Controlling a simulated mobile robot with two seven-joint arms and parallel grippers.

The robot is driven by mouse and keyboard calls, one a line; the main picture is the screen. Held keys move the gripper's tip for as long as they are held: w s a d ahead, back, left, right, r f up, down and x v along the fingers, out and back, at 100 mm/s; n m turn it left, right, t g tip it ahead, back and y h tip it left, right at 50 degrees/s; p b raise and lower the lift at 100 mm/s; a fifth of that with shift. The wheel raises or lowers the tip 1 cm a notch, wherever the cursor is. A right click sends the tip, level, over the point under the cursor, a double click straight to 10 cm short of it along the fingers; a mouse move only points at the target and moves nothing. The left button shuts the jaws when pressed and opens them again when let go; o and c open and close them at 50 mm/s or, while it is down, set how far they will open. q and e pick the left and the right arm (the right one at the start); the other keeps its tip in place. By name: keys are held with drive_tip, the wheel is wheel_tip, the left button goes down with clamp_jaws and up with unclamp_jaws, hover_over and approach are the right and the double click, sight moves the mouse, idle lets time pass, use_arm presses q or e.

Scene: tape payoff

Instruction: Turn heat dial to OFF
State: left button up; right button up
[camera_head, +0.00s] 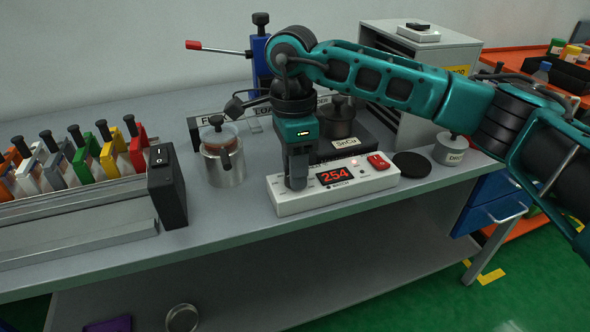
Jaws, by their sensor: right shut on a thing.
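A white heat control box (330,196) sits near the front edge of the grey bench. Its red display (334,175) reads 254, and a red rocker switch (378,161) is at its right end. My right gripper (297,184) points straight down onto the left end of the box. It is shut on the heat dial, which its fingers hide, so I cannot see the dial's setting. My left gripper is not in view.
A metal pot (223,164) stands just left of the box. A dark SnCu unit with a lidded pot (338,122) is behind it. A black round pad (411,164) and a lidded can (450,149) are right. A rack of coloured holders (83,168) fills the left.

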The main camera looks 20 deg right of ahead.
drive_tip(key=shift+n, duration=1.1)
use_arm(q)
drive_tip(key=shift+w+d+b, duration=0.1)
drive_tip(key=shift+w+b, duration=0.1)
drive_tip(key=shift+b, duration=0.1)
use_arm(e)
drive_tip(key=shift+r+n, duration=0.1)
drive_tip(key=shift+n, duration=0.3)
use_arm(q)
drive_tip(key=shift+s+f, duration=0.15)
use_arm(e)
drive_tip(key=o, duration=1)
use_arm(q)
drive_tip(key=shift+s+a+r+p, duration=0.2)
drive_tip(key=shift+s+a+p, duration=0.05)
drive_tip(key=shift+p, duration=0.5)
use_arm(e)
drive_tip(key=r, duration=1.2)
drive_tip(key=shift+w+a+r, duration=0.15)
drive_tip(key=shift+w+r, duration=0.25)
